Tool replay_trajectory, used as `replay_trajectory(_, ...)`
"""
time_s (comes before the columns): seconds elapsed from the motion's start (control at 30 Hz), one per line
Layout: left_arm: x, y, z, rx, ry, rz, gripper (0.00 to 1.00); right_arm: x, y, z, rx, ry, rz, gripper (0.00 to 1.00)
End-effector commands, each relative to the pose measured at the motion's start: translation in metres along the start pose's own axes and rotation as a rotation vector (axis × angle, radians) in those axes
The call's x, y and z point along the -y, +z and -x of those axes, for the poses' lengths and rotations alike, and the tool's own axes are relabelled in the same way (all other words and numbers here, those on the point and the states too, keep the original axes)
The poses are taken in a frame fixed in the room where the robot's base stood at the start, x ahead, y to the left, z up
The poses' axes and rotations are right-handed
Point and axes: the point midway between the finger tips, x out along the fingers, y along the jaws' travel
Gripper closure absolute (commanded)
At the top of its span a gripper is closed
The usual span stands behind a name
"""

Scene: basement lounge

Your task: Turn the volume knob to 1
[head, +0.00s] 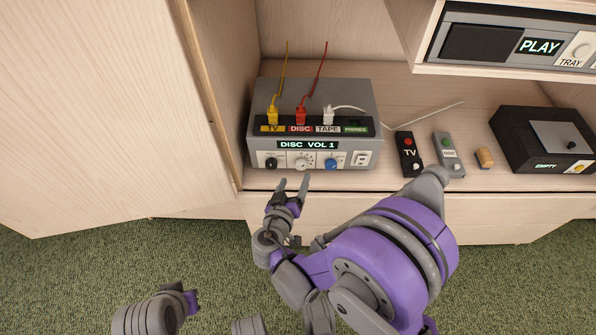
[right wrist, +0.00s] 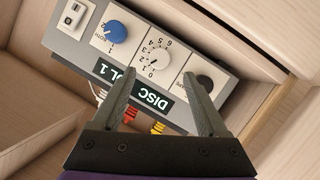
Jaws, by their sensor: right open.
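A grey amplifier box (head: 365,95) sits on the cabinet shelf, its display (head: 308,145) reading "DISC VOL 1". Below the display are a black knob (head: 271,163), a white middle knob (head: 301,164) with a number scale, and a blue knob (head: 331,164). My right gripper (head: 293,182) is open and empty, just in front of the white knob. In the right wrist view the white knob (right wrist: 154,62) shows between and beyond the spread fingertips of that gripper (right wrist: 158,77), apparently untouched.
Yellow (head: 272,115), red (head: 301,115) and white (head: 328,115) plugs stand on the box top. Two remotes (head: 409,153) (head: 449,153), a tan cylinder (head: 485,157) and a black box (head: 512,125) lie to the right. A disc player (head: 485,45) sits above. A cabinet door (head: 100,100) stands at left.

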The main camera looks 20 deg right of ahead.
Motion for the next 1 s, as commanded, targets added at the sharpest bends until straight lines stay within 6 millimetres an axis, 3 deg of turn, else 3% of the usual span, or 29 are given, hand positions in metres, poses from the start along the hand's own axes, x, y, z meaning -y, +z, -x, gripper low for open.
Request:
replay_trajectory(0.1,0.0,-0.001,0.005,-0.002,0.0,0.0,1.0,0.0,-0.001,0.022,-0.001,-0.002,0.0,0.24)
replay_trajectory(0.3,0.0,-0.002,0.008,-0.002,0.0,0.0,1.0,0.0,0.0,0.04,-0.001,-0.001,-0.001,0.24)
replay_trajectory(0.87,0.0,-0.002,0.008,-0.002,0.0,0.0,1.0,0.0,0.0,0.041,0.001,0.001,-0.001,0.24)
replay_trajectory(1.0,0.0,-0.002,0.008,-0.002,0.0,0.0,1.0,-0.009,0.003,0.039,0.036,0.0,0.008,0.24)
